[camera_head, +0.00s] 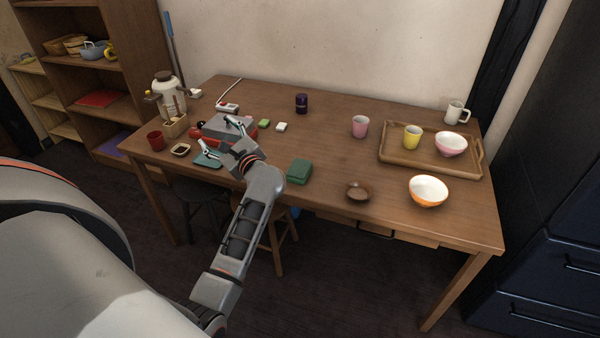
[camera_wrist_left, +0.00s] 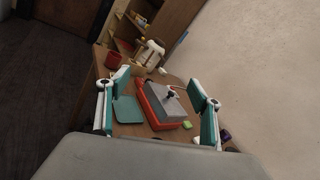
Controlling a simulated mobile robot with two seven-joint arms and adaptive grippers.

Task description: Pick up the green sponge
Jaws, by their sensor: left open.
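A small light-green block (camera_head: 264,123), which looks like the green sponge, lies on the wooden table beside a red and grey appliance. It also shows in the left wrist view (camera_wrist_left: 187,125), low and close to the right finger. My left gripper (camera_head: 220,134) is open over the table near the appliance, to the left of the block and apart from it. In the left wrist view my left gripper (camera_wrist_left: 158,82) shows its two teal-padded fingers wide apart, with nothing held between them. My right gripper is not in view.
The red and grey appliance (camera_wrist_left: 170,104) sits ahead between the fingers. A teal flat piece (camera_head: 207,160), a white block (camera_head: 281,127), a dark purple can (camera_head: 301,103) and a dark green box (camera_head: 299,172) are around. A tray (camera_head: 390,156) with cups stands at right.

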